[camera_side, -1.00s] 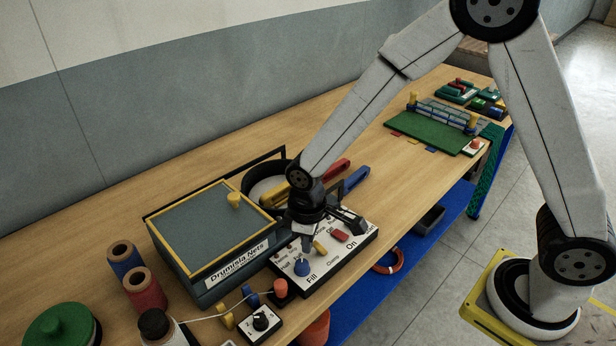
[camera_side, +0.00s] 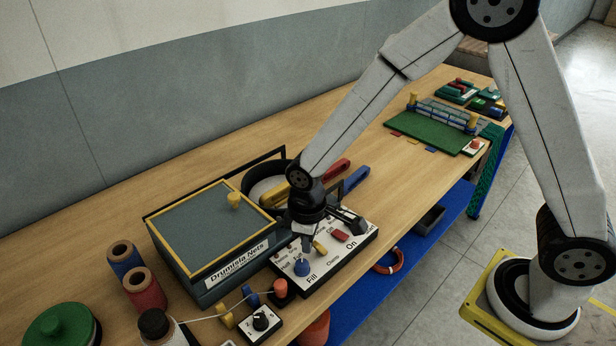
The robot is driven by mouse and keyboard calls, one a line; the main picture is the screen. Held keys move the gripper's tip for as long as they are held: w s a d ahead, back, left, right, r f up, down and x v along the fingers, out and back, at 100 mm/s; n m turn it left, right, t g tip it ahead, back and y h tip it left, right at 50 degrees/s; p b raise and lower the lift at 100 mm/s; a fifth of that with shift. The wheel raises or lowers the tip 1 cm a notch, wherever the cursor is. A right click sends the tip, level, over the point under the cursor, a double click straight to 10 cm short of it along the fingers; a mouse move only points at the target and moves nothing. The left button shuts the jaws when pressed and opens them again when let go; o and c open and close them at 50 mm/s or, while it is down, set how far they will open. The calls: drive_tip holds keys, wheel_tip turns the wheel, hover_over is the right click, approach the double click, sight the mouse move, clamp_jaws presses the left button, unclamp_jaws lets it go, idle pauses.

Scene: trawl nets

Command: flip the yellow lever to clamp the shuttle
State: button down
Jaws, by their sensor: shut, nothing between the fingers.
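The yellow lever (camera_side: 320,248) stands on the white control panel (camera_side: 318,284), above the "Clamp" label, between a blue knob (camera_side: 302,267) and a red switch (camera_side: 341,235). My gripper (camera_side: 307,247) is shut and empty. It points down over the panel, close to the left of the yellow lever; I cannot tell whether they touch. The gripper hides part of the panel behind it. I cannot make out the shuttle.
A grey box with a yellow rim (camera_side: 215,228) stands left of the panel. A dark round pot (camera_side: 262,187) and red and blue handled tools (camera_side: 336,171) lie behind. Thread spools (camera_side: 145,290) and a dial box (camera_side: 261,324) stand at the front left.

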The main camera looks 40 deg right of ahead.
sight(316, 243)
drive_tip(key=shift+f, duration=0.9)
drive_tip(key=shift+d+f, duration=0.1)
drive_tip(key=shift+d, duration=1.75)
drive_tip(key=shift+a, duration=0.1)
idle(0.4)
drive_tip(key=shift+r, duration=0.45)
drive_tip(key=shift+a+r, duration=0.2)
drive_tip(key=shift+r, duration=0.85)
drive_tip(key=shift+a+r, duration=0.25)
drive_tip(key=shift+r, duration=0.8)
drive_tip(key=shift+a+r, duration=0.2)
drive_tip(key=shift+r, duration=0.85)
drive_tip(key=shift+d, duration=0.1)
drive_tip(key=s+d+r+m+t, duration=0.1)
drive_tip(key=s+d+m+t, duration=0.1)
drive_tip(key=s+d+m, duration=0.4)
drive_tip(key=s+d, duration=0.2)
drive_tip(key=d, duration=0.2)
drive_tip(key=shift+s+r+t, duration=0.2)
drive_tip(key=shift+r+t, duration=0.1)
drive_tip(key=shift+r, duration=0.05)
